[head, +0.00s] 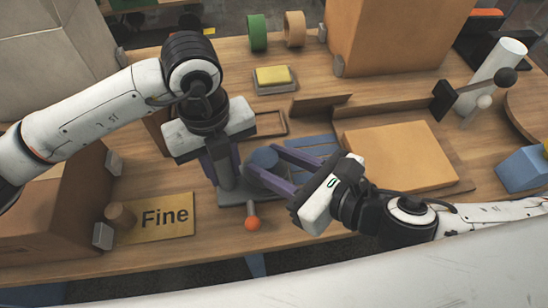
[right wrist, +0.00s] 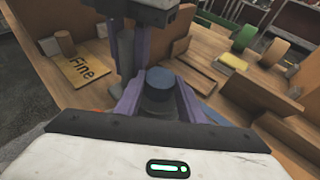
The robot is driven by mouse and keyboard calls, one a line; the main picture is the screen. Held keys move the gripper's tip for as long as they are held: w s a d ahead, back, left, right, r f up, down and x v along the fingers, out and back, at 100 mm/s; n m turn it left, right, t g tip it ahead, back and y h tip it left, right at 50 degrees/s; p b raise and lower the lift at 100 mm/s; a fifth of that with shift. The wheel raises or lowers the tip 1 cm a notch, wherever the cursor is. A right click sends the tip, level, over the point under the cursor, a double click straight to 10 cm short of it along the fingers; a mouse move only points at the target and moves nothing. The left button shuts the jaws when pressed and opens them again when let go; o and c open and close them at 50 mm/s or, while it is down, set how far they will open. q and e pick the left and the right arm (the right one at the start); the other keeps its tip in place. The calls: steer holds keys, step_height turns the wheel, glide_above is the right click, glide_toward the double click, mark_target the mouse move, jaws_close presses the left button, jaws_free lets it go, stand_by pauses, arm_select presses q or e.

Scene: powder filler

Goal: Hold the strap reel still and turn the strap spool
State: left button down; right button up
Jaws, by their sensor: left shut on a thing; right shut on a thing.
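The strap reel (head: 235,196) is a grey base with an upright post, near the front middle of the table in the head view. The strap spool (head: 265,158) is a short blue-grey cylinder beside the post; it also shows in the right wrist view (right wrist: 158,84). My left gripper (head: 223,170) points down from above and is shut on the reel's upright post. My right gripper (head: 265,172) comes in from the right, its purple fingers on either side of the spool, shut on it. The fingers hide part of the spool's sides and the reel's base.
An orange ball knob (head: 252,223) sticks out at the reel's front. A yellow "Fine" plate (head: 165,217) lies left of it. A flat cardboard piece (head: 398,155) lies to the right. Behind are a yellow block (head: 273,75) and green roll (head: 257,33). A box (head: 50,215) stands left.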

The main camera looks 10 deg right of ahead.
steer(key=shift+s+a+m+t+h, duration=0.15)
steer(key=shift+m+t+h, duration=0.2)
steer(key=shift+m+h, duration=0.2)
steer(key=shift+s+a+m+t+h, duration=0.1)
steer(key=shift+m+t+h, duration=0.25)
steer(key=shift+m+h, duration=0.2)
steer(key=shift+w, duration=0.1)
steer(key=o, duration=1)
steer(key=shift+d, duration=0.1)
steer(key=shift+o, duration=0.2)
steer(key=shift+w, duration=0.1)
